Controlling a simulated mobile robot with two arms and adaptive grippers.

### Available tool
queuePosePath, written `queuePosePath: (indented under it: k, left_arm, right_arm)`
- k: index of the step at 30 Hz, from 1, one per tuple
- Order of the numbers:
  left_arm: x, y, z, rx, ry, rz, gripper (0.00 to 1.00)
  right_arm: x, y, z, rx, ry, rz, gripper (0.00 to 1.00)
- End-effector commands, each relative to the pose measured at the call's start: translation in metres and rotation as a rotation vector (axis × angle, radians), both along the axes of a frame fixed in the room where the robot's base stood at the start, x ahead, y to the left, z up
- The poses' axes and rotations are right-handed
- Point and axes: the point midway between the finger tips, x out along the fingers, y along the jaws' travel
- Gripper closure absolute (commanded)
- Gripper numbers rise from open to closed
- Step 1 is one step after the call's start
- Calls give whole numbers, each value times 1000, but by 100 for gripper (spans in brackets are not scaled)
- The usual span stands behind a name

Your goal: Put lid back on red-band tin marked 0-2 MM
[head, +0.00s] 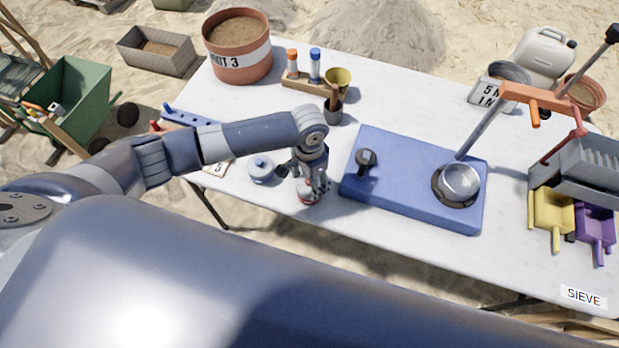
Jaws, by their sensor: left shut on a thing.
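A small tin with a red band (306,198) stands near the table's front edge, mostly covered by my left gripper. My left gripper (312,188) points down over this tin and is shut, apparently on its lid at the top; the fingers hide the lid, and I cannot tell whether it touches the rim. The 0-2 MM marking cannot be read here. A similar tin with a blue band and a knobbed lid (261,168) stands just to the left. My right gripper is not in view.
A blue block (410,202) with a dark knob and a metal bowl (460,183) lies right of the gripper. A wooden rack (292,80) and cups stand behind. A sieve frame and yellow and purple scoops are at right. Bare white table (400,98) lies behind the block.

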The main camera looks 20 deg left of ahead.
Motion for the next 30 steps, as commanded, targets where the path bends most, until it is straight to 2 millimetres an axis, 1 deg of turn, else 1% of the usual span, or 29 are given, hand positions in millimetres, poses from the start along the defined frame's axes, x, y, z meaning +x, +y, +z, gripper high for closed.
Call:
queuePosePath:
  k: [7, 18, 30]
  left_arm:
    - [0, 0, 0, 0, 0, 0, 49]
    - [-1, 0, 0, 0, 1, 0, 49]
    - [-1, 0, -1, 1, 1, 0, 49]
  right_arm:
    - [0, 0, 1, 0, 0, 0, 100]
    - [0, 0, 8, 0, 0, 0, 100]
    - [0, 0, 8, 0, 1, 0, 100]
